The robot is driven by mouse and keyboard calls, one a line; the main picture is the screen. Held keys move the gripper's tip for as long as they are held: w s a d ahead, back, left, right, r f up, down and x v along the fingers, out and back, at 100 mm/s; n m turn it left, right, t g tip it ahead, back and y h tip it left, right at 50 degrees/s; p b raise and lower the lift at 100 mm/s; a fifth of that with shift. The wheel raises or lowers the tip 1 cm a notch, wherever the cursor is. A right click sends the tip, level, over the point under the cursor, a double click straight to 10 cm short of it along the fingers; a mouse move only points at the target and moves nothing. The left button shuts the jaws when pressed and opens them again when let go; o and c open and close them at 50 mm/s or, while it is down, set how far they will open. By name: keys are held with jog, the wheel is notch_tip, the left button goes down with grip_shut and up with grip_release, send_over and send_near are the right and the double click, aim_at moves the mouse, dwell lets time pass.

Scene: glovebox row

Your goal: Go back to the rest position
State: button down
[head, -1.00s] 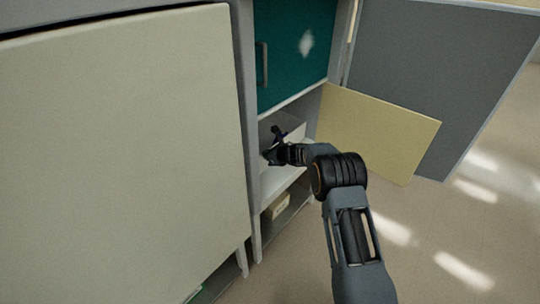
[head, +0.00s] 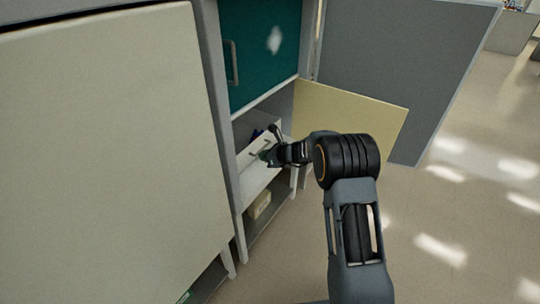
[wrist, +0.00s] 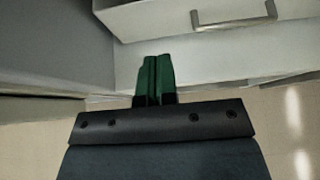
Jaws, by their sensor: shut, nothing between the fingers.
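My gripper (head: 268,154) is at the front of an open cabinet bay, just above a white shelf or drawer ledge (head: 258,183). In the wrist view its two green fingers (wrist: 154,80) are pressed together with nothing between them. My arm reaches in from the lower right of the head view. A small dark blue thing (head: 257,134) sits inside the bay behind the gripper, too small to make out.
A teal door with a handle (head: 232,62) is above the bay. A yellowish open panel (head: 350,120) stands to its right, before a grey partition (head: 405,70). A large beige panel (head: 110,160) fills the left. A box (head: 260,204) lies below. Floor at right is clear.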

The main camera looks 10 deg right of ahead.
jog(key=s+d+f+n+g, duration=0.2)
jog(key=s+n+g, duration=0.1)
jog(key=s+n, duration=0.35)
jog(key=s+d+r+n+g+h+p, duration=0.2)
jog(key=s+r+n+g+h+p, duration=0.3)
jog(key=s+r+n, duration=0.65)
jog(key=s+d+r+n+t+h+p, duration=0.2)
jog(key=s+r+p, duration=0.6)
jog(key=r, duration=0.4)
jog(key=s+d+r+n+t+h+p, duration=0.1)
jog(key=s+d+r+n+h+p, duration=0.1)
jog(key=s+d+r+n+p, duration=0.2)
jog(key=s+r+n+p, duration=0.2)
jog(key=s+r+p, duration=0.2)
jog(key=s+r, duration=0.2)
notch_tip(320, 180, up, 2)
jog(key=shift+d+r+t+p, duration=0.1)
jog(key=shift+d+t+p, duration=0.1)
jog(key=shift+t+p, duration=0.15)
jog(key=shift+d, duration=0.1)
